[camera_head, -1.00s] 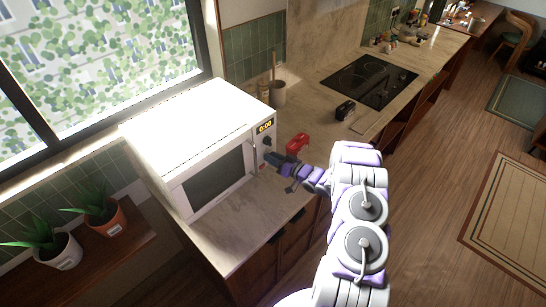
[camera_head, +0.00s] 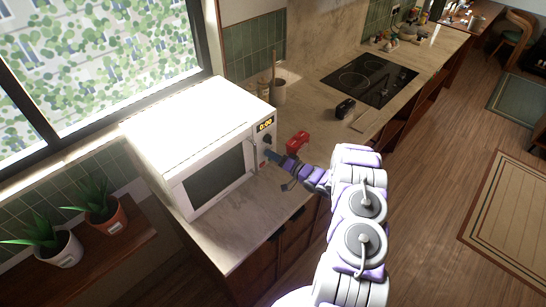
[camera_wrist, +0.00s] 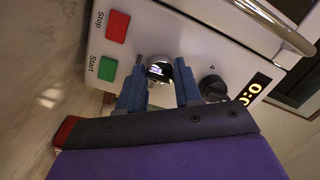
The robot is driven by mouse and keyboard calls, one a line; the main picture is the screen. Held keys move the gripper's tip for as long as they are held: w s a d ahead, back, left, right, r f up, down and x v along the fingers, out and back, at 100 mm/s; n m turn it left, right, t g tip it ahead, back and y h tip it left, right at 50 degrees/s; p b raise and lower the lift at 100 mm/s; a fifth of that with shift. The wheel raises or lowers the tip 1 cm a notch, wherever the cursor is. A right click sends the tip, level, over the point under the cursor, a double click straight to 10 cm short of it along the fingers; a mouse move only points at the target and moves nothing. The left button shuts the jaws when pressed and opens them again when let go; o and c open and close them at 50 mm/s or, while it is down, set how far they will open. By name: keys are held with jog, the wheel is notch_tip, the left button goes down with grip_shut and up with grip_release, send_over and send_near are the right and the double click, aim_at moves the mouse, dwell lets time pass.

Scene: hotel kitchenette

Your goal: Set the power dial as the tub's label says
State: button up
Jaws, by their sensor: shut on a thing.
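The white microwave (camera_head: 215,150) stands on the counter, with its control panel at its right end. In the wrist view, my gripper (camera_wrist: 160,92) has its two blue fingers on either side of a shiny silver dial (camera_wrist: 160,68) and is shut on it. A dark dial (camera_wrist: 212,88) sits beside it, nearer the lit display (camera_wrist: 252,90). Red Stop (camera_wrist: 117,26) and green Start (camera_wrist: 107,68) buttons are on the other side. The markings around the held dial are partly hidden, so its setting is unclear. No tub label can be read.
A red object (camera_head: 298,141) stands on the counter close to my gripper. A holder with a wooden utensil (camera_head: 278,92), a small black appliance (camera_head: 345,108) and a cooktop (camera_head: 368,80) are farther back. The microwave's door handle (camera_wrist: 275,25) sticks out near the panel.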

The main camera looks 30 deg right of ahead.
jog(key=shift+d, duration=0.1)
jog(key=o, duration=1)
jog(key=shift+w+d+f, duration=0.1)
jog(key=shift+d+f, duration=0.05)
jog(key=shift+d, duration=0.05)
jog(key=shift+s, duration=0.4)
jog(key=b+v, duration=0.1)
jog(key=v, duration=1.5)
jog(key=shift+s+d, duration=0.3)
